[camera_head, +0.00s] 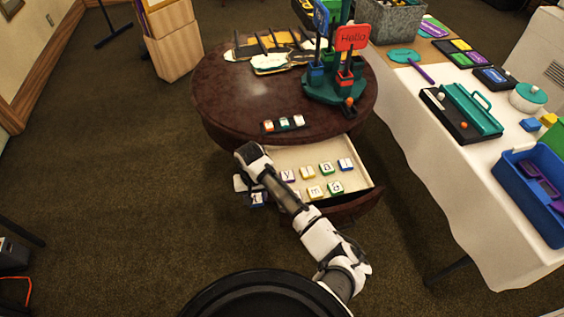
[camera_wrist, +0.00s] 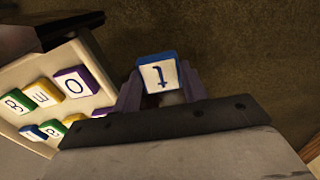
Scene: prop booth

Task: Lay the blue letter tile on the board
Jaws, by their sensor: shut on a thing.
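The blue letter tile (camera_wrist: 158,72) is between my gripper's two fingers (camera_wrist: 160,84) in the wrist view. Its white face with a dark letter is toward the camera. In the head view the blue tile (camera_head: 258,199) shows partly, beside my gripper (camera_head: 250,190), which is left of the open drawer and over the carpet. A small dark board (camera_head: 268,128) lies near the front edge of the round table, with 3 letter tiles on it. My gripper and tile are apart from the board, in front of and below it.
The open drawer (camera_head: 372,187) holds several letter tiles, also seen in the wrist view (camera_wrist: 28,60). A white-clothed table (camera_head: 440,170) stands at the right.

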